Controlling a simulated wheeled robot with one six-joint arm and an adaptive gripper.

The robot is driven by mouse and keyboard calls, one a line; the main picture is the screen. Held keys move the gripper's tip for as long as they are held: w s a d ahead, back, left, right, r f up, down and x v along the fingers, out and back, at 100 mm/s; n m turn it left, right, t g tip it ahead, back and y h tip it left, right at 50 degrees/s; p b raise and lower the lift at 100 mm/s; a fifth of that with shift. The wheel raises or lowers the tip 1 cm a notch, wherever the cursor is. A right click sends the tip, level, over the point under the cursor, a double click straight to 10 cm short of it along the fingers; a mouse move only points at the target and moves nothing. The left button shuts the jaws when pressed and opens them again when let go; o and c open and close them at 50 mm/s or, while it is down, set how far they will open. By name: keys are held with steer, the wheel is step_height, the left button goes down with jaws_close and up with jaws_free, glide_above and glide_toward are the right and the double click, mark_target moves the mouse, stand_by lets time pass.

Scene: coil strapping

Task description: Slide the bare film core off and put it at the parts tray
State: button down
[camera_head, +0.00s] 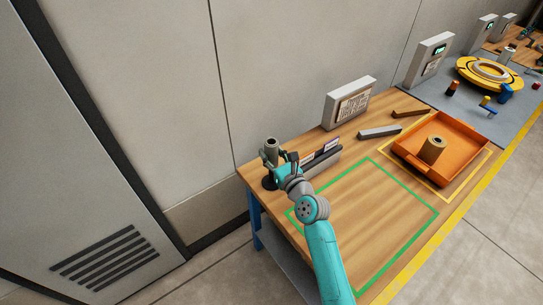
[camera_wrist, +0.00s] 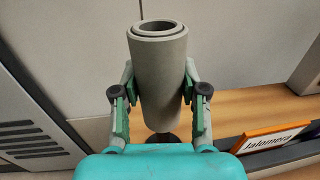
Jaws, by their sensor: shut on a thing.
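The bare film core (camera_wrist: 158,75) is a grey hollow tube standing upright, with an inner ring showing inside its open top. It also shows at the table's left end in the head view (camera_head: 271,148). My gripper (camera_wrist: 160,88) is shut on it, one finger on each side. A dark round base (camera_head: 269,183) lies under the core; I cannot tell whether the core is still around a post there. The orange parts tray (camera_head: 481,147) is at the table's right, holding a brown roll (camera_head: 433,149).
A low holder with an orange-edged card (camera_wrist: 272,137) stands right of the core. A white panel (camera_head: 349,103) stands at the back edge. The green-outlined area (camera_head: 385,215) is mostly bare wood.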

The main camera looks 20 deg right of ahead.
mark_target(275, 146)
steer(key=shift+r, duration=0.2)
stand_by(0.3)
steer(key=shift+r, duration=2.4)
steer(key=shift+s, duration=0.1)
